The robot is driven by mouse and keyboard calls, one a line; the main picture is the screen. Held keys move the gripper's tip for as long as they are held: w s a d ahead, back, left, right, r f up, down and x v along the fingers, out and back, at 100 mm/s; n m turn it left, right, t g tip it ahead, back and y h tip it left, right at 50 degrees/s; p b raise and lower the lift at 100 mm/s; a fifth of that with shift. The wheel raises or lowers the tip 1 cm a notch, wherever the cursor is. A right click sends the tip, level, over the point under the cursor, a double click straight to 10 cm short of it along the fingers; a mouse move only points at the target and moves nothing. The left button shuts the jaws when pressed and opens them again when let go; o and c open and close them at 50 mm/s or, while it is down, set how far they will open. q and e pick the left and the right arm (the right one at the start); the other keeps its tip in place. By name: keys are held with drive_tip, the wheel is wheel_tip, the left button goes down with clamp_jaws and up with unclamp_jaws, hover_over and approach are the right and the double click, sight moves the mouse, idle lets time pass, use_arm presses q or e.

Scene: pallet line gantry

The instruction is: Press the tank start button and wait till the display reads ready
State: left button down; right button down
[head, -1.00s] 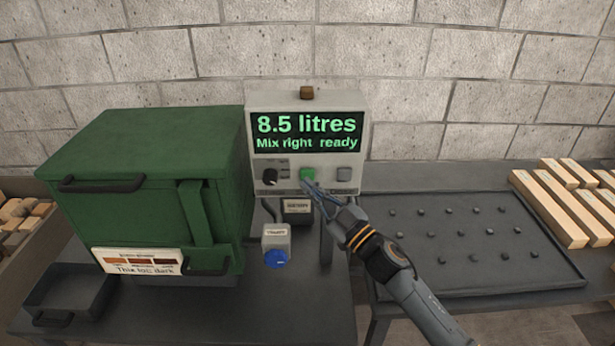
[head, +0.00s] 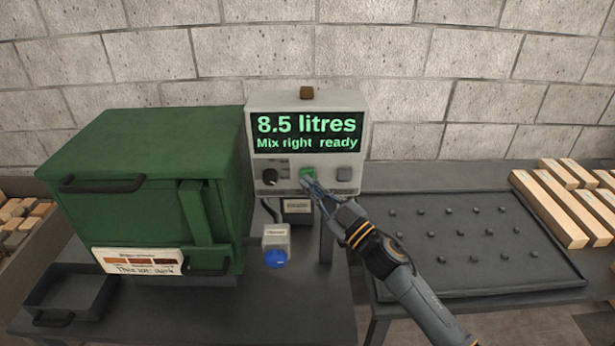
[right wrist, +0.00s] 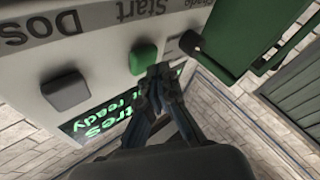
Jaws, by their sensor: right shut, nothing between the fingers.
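The control box (head: 257,100) stands against the wall. Its display (head: 306,133) reads "8.5 litres" and "Mix right ready" in green letters. Below the display is a green button (head: 307,173); in the right wrist view the green button (right wrist: 143,58) sits by the word "Start". My left gripper is not in view.
A black knob (head: 269,176) and a grey button (head: 344,174) flank the green button. A green tank-like box (head: 145,190) stands left. A blue-capped container (head: 276,242) sits below. A dark pegged tray (head: 470,285) and wooden blocks (head: 550,210) lie right.

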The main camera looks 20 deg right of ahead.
drive_tip(key=shift+w+d, duration=0.15)
drive_tip(key=shift+w, duration=0.35)
idle(0.6)
drive_tip(key=shift+s, duration=0.1)
drive_tip(key=shift+s+a+p, duration=0.3)
drive_tip(key=shift+s, duration=0.5)
drive_tip(key=s, duration=0.2)
drive_tip(key=s+a+p, duration=0.1)
drive_tip(key=s, duration=0.1)
drive_tip(key=shift+s+a+p, duration=0.2)
drive_tip(key=shift+s+p, duration=0.1)
drive_tip(key=shift+s, duration=0.1)
idle(0.5)
